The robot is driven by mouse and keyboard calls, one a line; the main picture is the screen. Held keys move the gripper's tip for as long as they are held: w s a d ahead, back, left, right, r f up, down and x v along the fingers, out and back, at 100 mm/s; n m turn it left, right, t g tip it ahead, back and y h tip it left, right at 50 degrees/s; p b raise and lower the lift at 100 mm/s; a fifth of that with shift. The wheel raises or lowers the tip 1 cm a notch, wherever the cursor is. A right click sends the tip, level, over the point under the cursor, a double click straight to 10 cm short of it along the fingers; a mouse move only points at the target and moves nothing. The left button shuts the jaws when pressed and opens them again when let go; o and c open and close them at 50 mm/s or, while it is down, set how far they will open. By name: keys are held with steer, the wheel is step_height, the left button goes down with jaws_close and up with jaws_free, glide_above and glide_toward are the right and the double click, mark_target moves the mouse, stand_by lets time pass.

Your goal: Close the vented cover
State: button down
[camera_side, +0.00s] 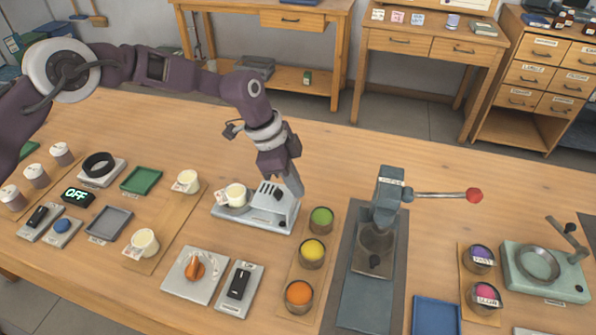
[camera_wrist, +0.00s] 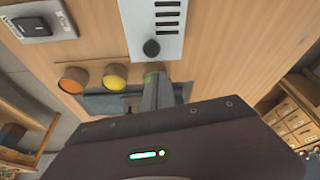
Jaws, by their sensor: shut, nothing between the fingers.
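The vented cover (camera_side: 270,206) is a pale panel with dark slots and a black knob, on the right part of a white unit (camera_side: 228,215). A cream cup (camera_side: 236,194) sits on the left part of that unit. In the wrist view the cover (camera_wrist: 168,18) shows at the top with its slots and the black knob (camera_wrist: 151,48). My gripper (camera_side: 295,190) is shut and empty, pointing down beside the cover's right end. In the wrist view my gripper's fingers (camera_wrist: 155,84) are just below the knob. I cannot tell whether they touch the cover.
Green (camera_side: 321,219), yellow (camera_side: 312,252) and orange (camera_side: 299,295) pots stand right of the unit. A grey press (camera_side: 388,195) with a red-tipped lever (camera_side: 474,195) is farther right. A switch (camera_side: 239,285) and an orange knob plate (camera_side: 195,270) lie in front. Bare table lies behind the unit.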

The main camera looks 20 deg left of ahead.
steer(key=shift+s+a+f, duration=0.1)
steer(key=shift+s+a, duration=0.05)
steer(key=shift+a, duration=0.35)
steer(key=shift+s+a+f, duration=0.1)
steer(key=shift+s+a, duration=0.05)
steer(key=shift+a, duration=0.3)
steer(key=a, duration=1)
steer(key=shift+a, duration=0.4)
steer(key=shift+f, duration=0.1)
